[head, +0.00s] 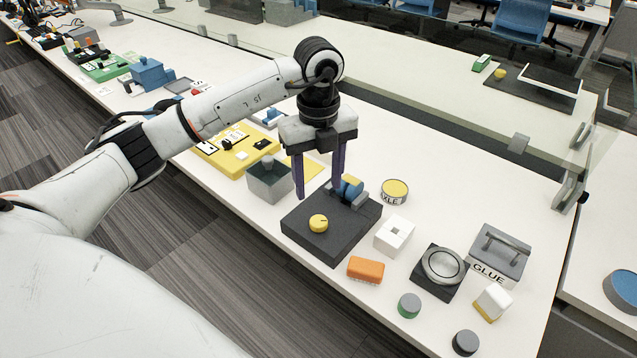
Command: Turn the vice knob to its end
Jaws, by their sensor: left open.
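A dark grey block (330,238) lies near the front edge of the white table. A round yellow knob (318,223) with a dark mark sits on its top, toward the front left; it appears to be the vice knob. At the block's back, a blue and tan round piece (350,187) stands beside a small grey part (361,198). My left gripper (318,193) points down over the block with its two dark purple fingers apart and nothing seen between them. Its fingertips appear above and behind the yellow knob, not touching it. One finger partly hides the blue piece. My right gripper is out of view.
A grey open box (270,182) stands close left of the block. A white block (394,236), an orange brush (366,269) and a yellow-topped tin (395,191) stand close by. A round ring fixture (442,266) and a GLUE box (498,257) are further right.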

